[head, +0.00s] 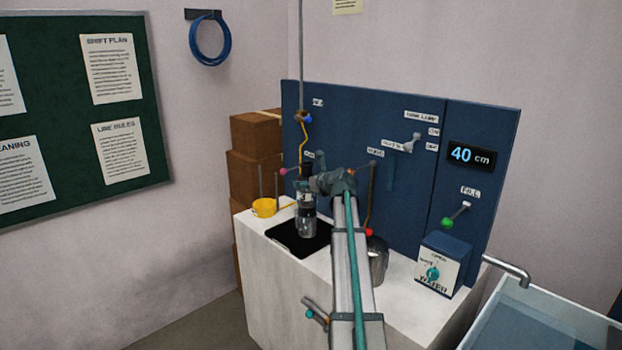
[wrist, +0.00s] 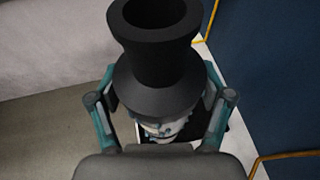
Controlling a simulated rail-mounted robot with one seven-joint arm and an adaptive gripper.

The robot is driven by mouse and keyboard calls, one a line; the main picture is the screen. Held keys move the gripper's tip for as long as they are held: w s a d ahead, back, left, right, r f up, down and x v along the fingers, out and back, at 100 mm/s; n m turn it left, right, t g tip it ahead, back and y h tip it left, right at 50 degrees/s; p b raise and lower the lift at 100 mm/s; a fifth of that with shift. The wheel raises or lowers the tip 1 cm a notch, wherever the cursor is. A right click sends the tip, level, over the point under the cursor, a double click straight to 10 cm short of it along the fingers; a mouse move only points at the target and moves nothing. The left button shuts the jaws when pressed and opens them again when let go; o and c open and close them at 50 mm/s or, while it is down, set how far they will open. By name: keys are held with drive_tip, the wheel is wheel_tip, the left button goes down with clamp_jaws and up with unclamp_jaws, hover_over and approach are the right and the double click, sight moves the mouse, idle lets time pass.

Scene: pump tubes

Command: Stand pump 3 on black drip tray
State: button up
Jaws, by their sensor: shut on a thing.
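The pump, a clear tube with a black collar (head: 306,213) and a black flared top, is upright over the black drip tray (head: 284,246) in the head view. My gripper (head: 312,187) is shut on its upper part. In the wrist view, the black flared top (wrist: 160,65) stands between the two teal fingers of my gripper (wrist: 160,118), with part of a pale lower body below it. The pump's foot appears over the tray's area; I cannot tell whether it touches. No number on the pump can be read.
The tray lies on a white bench (head: 262,262). A yellow bowl (head: 264,208) is left of the tray, a metal pot (head: 378,262) to its right behind my arm. A blue panel (head: 340,130) with knobs stands behind. A water box (head: 440,265) is at right.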

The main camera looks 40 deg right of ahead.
drive_tip(key=shift+w+d+f+p, duration=0.25)
drive_tip(key=shift+w+f, duration=0.3)
drive_tip(key=shift+f, duration=0.6)
drive_tip(key=shift+w+d+f+p, duration=0.1)
drive_tip(key=shift+w+f+p, duration=0.4)
drive_tip(key=shift+f, duration=0.6)
drive_tip(key=shift+w+d+f+p, duration=0.2)
drive_tip(key=shift+w+f, duration=0.45)
drive_tip(key=shift+f, duration=0.5)
drive_tip(key=o, duration=1.6)
drive_tip(key=shift+s+f, duration=0.1)
drive_tip(key=shift+f, duration=0.1)
drive_tip(key=shift+o, duration=0.7)
drive_tip(key=shift+a, duration=0.1)
drive_tip(key=shift+s, duration=0.1)
